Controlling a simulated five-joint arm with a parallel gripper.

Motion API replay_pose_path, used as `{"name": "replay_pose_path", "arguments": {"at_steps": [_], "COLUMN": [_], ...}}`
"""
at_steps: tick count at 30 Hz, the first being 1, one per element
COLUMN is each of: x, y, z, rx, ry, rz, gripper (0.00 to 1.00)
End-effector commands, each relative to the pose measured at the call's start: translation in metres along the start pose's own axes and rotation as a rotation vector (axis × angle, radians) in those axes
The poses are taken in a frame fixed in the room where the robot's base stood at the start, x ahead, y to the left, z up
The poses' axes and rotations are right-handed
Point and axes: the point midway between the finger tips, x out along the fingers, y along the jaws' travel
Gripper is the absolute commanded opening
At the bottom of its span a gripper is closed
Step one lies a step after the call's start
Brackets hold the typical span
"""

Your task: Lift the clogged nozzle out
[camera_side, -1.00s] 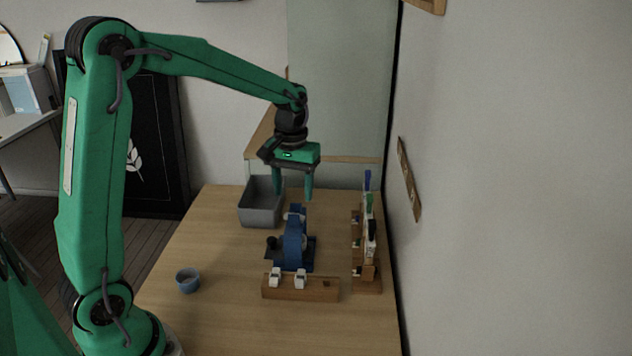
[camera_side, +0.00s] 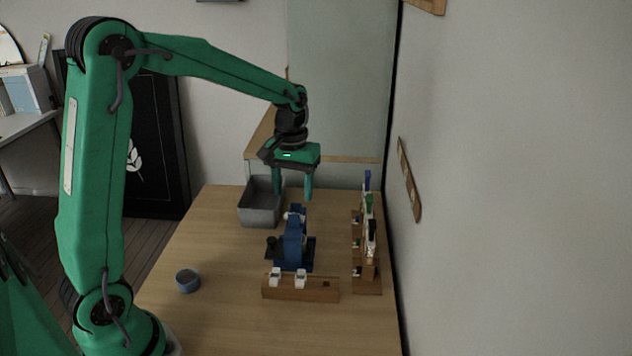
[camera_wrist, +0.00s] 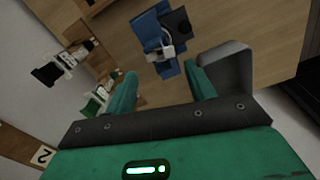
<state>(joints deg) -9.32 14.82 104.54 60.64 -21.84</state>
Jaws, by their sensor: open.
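A blue stand (camera_side: 292,250) with a dark base stands mid-table, below my gripper in the side view. A small pale part (camera_wrist: 160,53), which looks like the nozzle, sits at the upper part of the blue stand (camera_wrist: 152,28) in the wrist view. I cannot tell whether it is clogged. My gripper (camera_side: 294,194) points down with its fingers apart and empty, above the stand and clear of it. In the wrist view the stand shows beyond my open gripper (camera_wrist: 160,75).
A grey bin (camera_side: 262,212) stands behind the stand. A wooden block (camera_side: 315,293) in front holds two white pieces and has a dark slot. A rack (camera_side: 368,285) at right holds syringe-like items with blue, green and black tops. A blue cup (camera_side: 187,281) is at left.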

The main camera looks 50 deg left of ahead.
Motion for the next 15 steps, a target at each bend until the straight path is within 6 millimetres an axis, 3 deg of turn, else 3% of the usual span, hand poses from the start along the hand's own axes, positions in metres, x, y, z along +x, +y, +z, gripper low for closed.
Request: {"name": "replay_pose_path", "arguments": {"at_steps": [15], "x": [0.0087], "y": [0.0], "z": [0.0], "rx": [0.0], "ry": [-0.001], "rz": [0.0], "gripper": [0.55]}}
